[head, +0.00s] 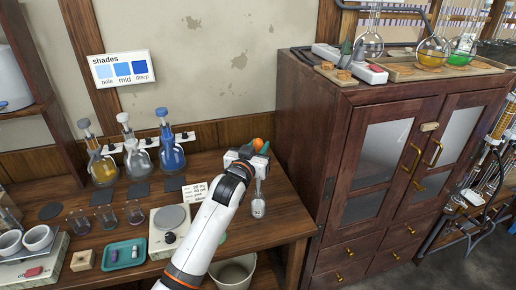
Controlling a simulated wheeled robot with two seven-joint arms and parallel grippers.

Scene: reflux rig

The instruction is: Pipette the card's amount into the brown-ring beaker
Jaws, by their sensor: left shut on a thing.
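My left gripper (258,158) is shut at the right end of the bench, on what looks like a pipette with an orange bulb (258,145). A thin shaft (258,183) hangs below the gripper, over or in a small clear vessel (258,209); I cannot tell whether they touch. Three small beakers stand on the left of the bench: a left one (78,223), a middle one (107,217) and a right one (134,212). Their ring colours are too small to tell. A white card (195,192) with unreadable lines stands behind my arm. My right gripper is out of view.
Yellow (103,172), clear (138,162) and blue (171,156) flasks stand along the wall. A scale (162,243), a teal tray (122,256) and a wooden block (84,260) lie in front. A tall cabinet (340,130) borders the bench on the right. A shades chart (122,69) hangs above.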

